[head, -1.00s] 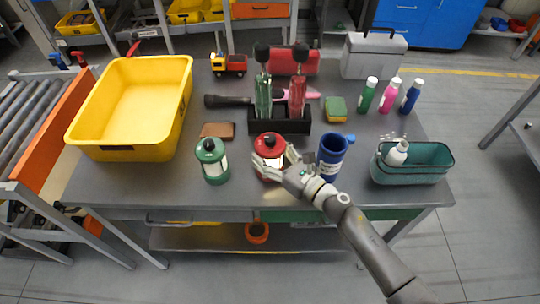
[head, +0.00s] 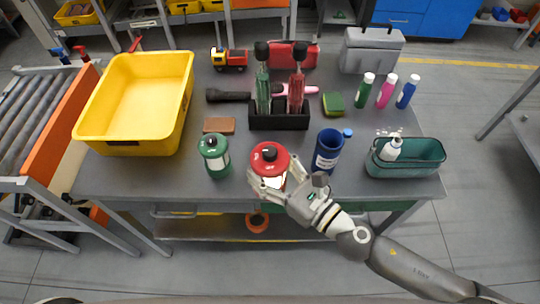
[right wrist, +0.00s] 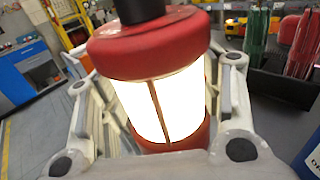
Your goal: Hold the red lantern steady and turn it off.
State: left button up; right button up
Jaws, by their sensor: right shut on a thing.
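The red lantern (head: 269,157) stands upright near the front edge of the table, its red cap and black top knob uncovered. In the right wrist view the lantern (right wrist: 150,45) fills the middle, and its glass glows bright white, so it is lit. My right gripper (head: 268,185) is shut around the lantern's glass body from the front, with fingers on both sides. The lantern's lower part is partly hidden by the gripper in the head view. My left gripper is not in view.
A yellow bin (head: 137,147) is at the left, a teal basket (head: 405,168) at the right. A brown block (head: 219,125) lies behind the green lantern.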

jog(key=shift+s+r, duration=0.2)
jog(key=shift+s, duration=0.05)
jog(key=shift+w+f, duration=2.1)
jog(key=shift+w, duration=0.25)
jog(key=shift+w+f, duration=2.05)
jog(key=shift+w, duration=0.3)
jog(key=shift+w+f, duration=2.1)
jog(key=shift+w, duration=0.25)
jog(key=shift+f, duration=0.15)
